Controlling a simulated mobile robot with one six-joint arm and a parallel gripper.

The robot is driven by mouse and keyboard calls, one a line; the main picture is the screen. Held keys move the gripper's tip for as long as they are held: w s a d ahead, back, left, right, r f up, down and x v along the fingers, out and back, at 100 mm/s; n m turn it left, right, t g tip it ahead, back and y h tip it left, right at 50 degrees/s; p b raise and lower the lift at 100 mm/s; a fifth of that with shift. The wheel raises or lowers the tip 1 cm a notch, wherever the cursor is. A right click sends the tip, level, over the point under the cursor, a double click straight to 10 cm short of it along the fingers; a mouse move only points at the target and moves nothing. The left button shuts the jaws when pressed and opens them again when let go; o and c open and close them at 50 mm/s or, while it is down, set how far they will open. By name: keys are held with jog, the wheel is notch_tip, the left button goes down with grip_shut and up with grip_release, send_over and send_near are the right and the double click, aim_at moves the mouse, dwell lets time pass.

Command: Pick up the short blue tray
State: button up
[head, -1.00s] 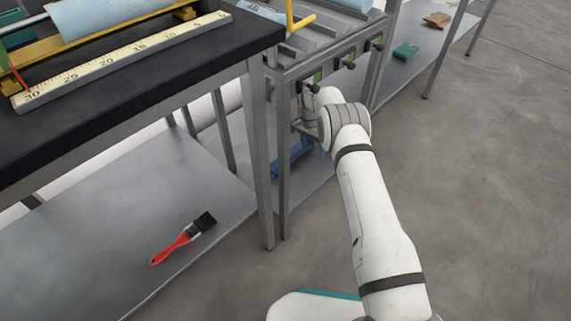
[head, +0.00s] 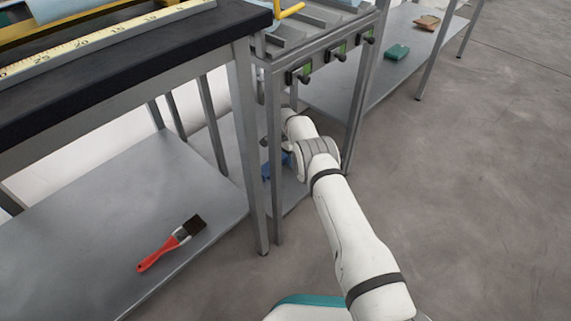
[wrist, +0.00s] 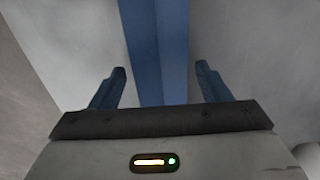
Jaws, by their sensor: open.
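The short blue tray (wrist: 158,50) shows in the wrist view as a long blue shape running from the top edge down between my fingers. My gripper (wrist: 160,85) is open, with one blue-grey finger on each side of the tray and a gap on both sides. In the head view a small part of the blue tray (head: 267,172) shows on the low shelf under the narrow grey stand. My arm reaches in between the stand's legs there and hides most of the tray. I cannot tell the tray's full length or ends.
The stand's legs (head: 354,120) rise close beside my arm. A red-handled brush (head: 172,243) lies on the lower shelf at left. A green block (head: 397,52) and a brown block (head: 427,23) lie on the far shelf. The floor (head: 460,180) at right is clear.

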jog(key=shift+c, duration=0.3)
jog(key=c, duration=1)
